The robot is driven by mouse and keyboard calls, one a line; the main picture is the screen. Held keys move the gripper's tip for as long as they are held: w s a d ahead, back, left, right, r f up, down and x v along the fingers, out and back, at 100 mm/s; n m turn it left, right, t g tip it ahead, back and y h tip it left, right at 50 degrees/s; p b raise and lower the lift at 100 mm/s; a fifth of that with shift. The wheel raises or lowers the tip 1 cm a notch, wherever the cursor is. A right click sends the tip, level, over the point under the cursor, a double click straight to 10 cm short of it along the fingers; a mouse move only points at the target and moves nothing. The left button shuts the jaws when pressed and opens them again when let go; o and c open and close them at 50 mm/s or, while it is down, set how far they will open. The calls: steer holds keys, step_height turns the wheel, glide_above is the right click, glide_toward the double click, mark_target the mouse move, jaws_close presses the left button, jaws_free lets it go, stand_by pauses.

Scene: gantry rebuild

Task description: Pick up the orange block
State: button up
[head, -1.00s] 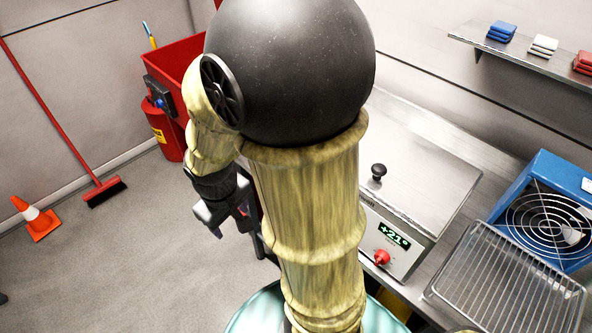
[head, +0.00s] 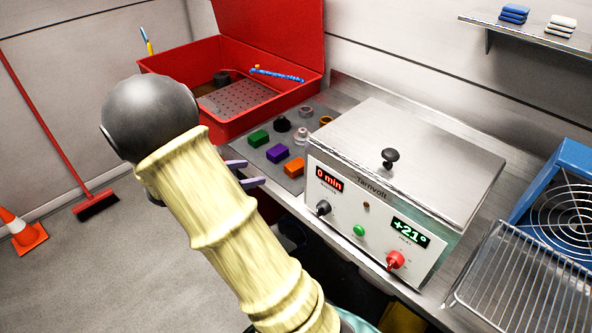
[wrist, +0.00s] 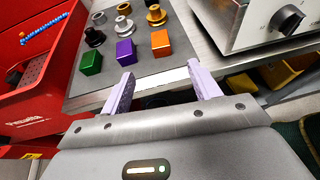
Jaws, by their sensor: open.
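The orange block (head: 294,167) stands on a grey mat on the steel bench, left of the metal heater box. In the wrist view the orange block (wrist: 161,43) is the rightmost of a row of three blocks. My gripper (wrist: 158,80) is open and empty, its two pale purple fingers apart at the bench's front edge. The orange block lies beyond the fingertips, toward the right finger, and is not touched. In the head view my gripper (head: 250,173) shows partly behind my arm, left of the orange block.
A purple block (head: 277,153) and a green block (head: 258,138) stand left of the orange one. Several small round parts stand behind them. The heater box (head: 400,180) is close on the right. An open red bin (head: 225,128) is at the back left.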

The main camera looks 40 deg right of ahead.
mark_target(294, 165)
steer(key=x, duration=1.2)
steer(key=shift+d+f, duration=0.1)
steer(key=x, duration=0.5)
steer(key=shift+c, duration=0.2)
steer(key=c, duration=1.1)
